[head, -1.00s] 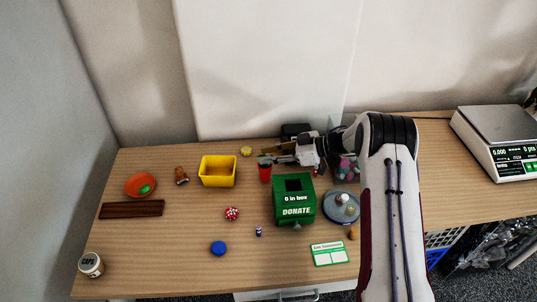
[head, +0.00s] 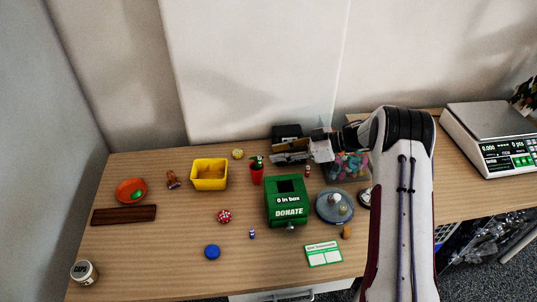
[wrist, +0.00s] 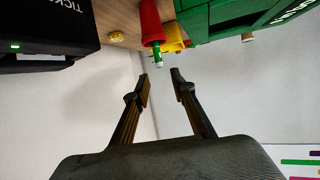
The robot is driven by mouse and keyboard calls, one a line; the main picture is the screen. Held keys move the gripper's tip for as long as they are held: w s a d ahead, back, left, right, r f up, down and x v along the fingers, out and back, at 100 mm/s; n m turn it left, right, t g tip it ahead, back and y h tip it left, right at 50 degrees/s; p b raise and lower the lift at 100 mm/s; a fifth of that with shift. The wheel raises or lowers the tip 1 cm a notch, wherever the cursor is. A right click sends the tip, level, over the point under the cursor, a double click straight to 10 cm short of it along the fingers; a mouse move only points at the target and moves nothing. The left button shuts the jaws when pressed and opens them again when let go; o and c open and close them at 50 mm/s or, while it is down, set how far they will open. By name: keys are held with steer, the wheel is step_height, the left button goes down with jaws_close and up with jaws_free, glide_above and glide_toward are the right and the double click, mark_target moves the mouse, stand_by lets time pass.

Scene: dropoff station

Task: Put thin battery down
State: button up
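A slim green stick with a pale end (wrist: 157,54), which looks like the thin battery, pokes out of the mouth of the red cup (wrist: 149,22) in the wrist view. In the head view, the red cup (head: 257,176) stands behind the green donate box with something green and dark at its top. My gripper (wrist: 161,79) is open, with nothing between its fingers. The cup and stick lie beyond the fingertips, apart from them. In the head view, my gripper (head: 276,157) is to the right of the cup, near the black box at the back.
The green donate box (head: 287,211) reads "0 in box". A yellow bin (head: 209,174) is left of the cup. A black box (head: 287,131) is behind my gripper. A grey round dish (head: 323,214) is right of the donate box. A small blue-white cylinder (head: 252,233) stands in front.

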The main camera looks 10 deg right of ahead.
steer(key=shift+v, duration=2.45)
steer(key=w+d+r+m+t+h, duration=0.1)
steer(key=w+r+m+t+h, duration=0.2)
steer(key=r, duration=0.6)
steer(key=w+d+r+t+h, duration=0.15)
steer(key=w+r+t, duration=0.3)
steer(key=r, duration=0.55)
steer(key=s+d+r+m+t+h, duration=0.1)
steer(key=s+d+r+m+h, duration=0.1)
steer(key=s+r+m+h, duration=0.3)
steer(key=s+d+r+m+t+h, duration=0.1)
steer(key=d+r+t+h, duration=0.15)
steer(key=r, duration=0.55)
steer(key=s+d+r+m+g+h, duration=0.1)
steer(key=s+m+g+h, duration=0.15)
steer(key=s, duration=0.75)
steer(key=s+a+f+m+g, duration=0.1)
steer(key=s+a+f+g, duration=0.1)
steer(key=s, duration=0.9)
steer(key=s+a+f+m+g+y, duration=0.1)
steer(key=s+a+f, duration=0.3)
steer(key=s, duration=0.7)
steer(key=s+a+f+m+g, duration=0.1)
steer(key=s+a+f+g, duration=0.2)
steer(key=s, duration=0.9)
step_height(320, 180, down, 4)
steer(key=shift+r+g+y, duration=0.2)
steer(key=shift+g+y, duration=0.15)
steer(key=shift+g, duration=0.2)
